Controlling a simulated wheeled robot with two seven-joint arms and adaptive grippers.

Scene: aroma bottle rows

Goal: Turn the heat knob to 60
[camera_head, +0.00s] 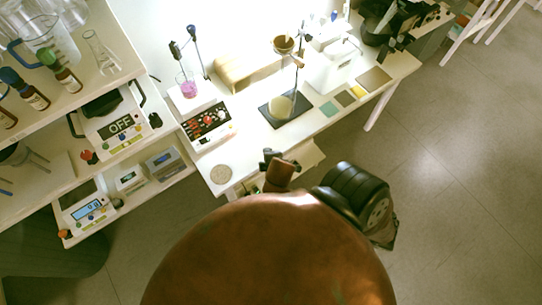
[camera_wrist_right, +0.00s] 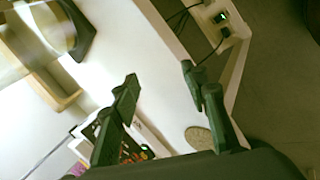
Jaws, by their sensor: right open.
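The hotplate (camera_head: 207,122) has a black front panel with red and white controls and stands on the white bench. A beaker of pink liquid (camera_head: 188,88) sits on its top. In the right wrist view the panel (camera_wrist_right: 137,150) shows partly, behind one finger. Which control is the heat knob and its setting are too small to read. My right gripper (camera_head: 271,158) is over the bench's front edge, right of and nearer than the panel, apart from it. In the wrist view its two fingers (camera_wrist_right: 160,80) are spread with nothing between them. My left gripper is not in view.
A round disc (camera_head: 221,173) lies near the bench corner. A shelf (camera_head: 150,75) with bottles and instruments fills the left. A power strip (camera_wrist_right: 220,28) with a green light shows in the wrist view.

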